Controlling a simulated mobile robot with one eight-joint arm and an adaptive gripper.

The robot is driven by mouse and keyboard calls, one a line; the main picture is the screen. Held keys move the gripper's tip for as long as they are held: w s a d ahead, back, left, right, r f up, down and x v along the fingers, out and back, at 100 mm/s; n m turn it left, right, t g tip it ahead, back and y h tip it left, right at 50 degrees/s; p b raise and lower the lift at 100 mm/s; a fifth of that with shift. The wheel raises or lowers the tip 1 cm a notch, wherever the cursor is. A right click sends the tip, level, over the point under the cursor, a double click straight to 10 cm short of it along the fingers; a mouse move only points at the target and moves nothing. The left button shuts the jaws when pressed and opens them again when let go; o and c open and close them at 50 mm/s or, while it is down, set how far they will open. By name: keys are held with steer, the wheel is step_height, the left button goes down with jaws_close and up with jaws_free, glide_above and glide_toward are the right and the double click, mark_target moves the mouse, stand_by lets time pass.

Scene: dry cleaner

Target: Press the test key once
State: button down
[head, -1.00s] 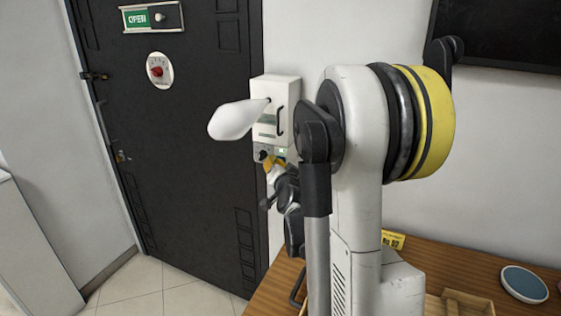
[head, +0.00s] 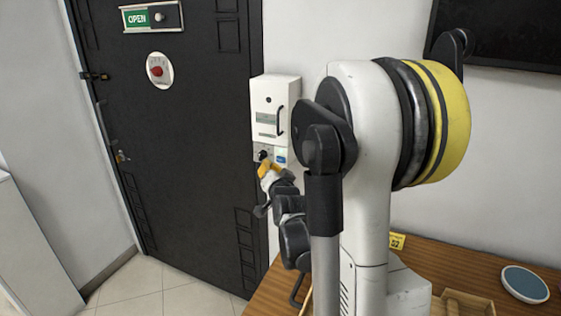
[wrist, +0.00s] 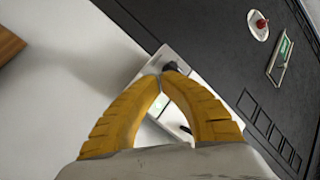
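A white wall box (head: 276,112) with a black handle hangs on the wall right of the dark door. Below it is a small grey control panel (head: 256,154) with a black knob (head: 263,155) and a small blue patch (head: 280,158), possibly the test key; no label is readable. My gripper (head: 265,166) is just in front of the panel's lower part. In the wrist view its yellow fingers (wrist: 157,72) meet at the tips with nothing seen between them. The black knob (wrist: 170,66) shows just beyond the tips. Whether they touch the panel is unclear.
The dark door (head: 180,130) carries an OPEN sign (head: 138,18) and a red-knobbed dial (head: 158,70). A wooden table (head: 460,262) at lower right holds a blue round dish (head: 525,283), a wooden tray (head: 470,300) and a yellow tag (head: 397,241).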

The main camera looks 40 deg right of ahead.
steer(key=shift+s+a, duration=0.35)
steer(key=shift+a, duration=0.45)
steer(key=shift+s+a, duration=0.3)
steer(key=shift+a, duration=0.45)
steer(key=shift+a, duration=0.1)
steer(key=s+a+f+n+g+y, duration=0.1)
steer(key=s+a+n+g+y, duration=0.1)
steer(key=s+a, duration=0.4)
steer(key=s+a+f+n+g+y, duration=0.2)
steer(key=s+a+n, duration=0.5)
steer(key=a, duration=0.7)
steer(key=s+a+f+n+g+y, duration=0.1)
steer(key=s+a+n+g+y, duration=0.2)
steer(key=s+a, duration=0.4)
steer(key=a+n+y, duration=0.1)
steer(key=a, duration=0.1)
steer(key=shift+s+a+f+y, duration=0.2)
steer(key=shift+s+a+y, duration=0.1)
steer(key=shift+a, duration=0.1)
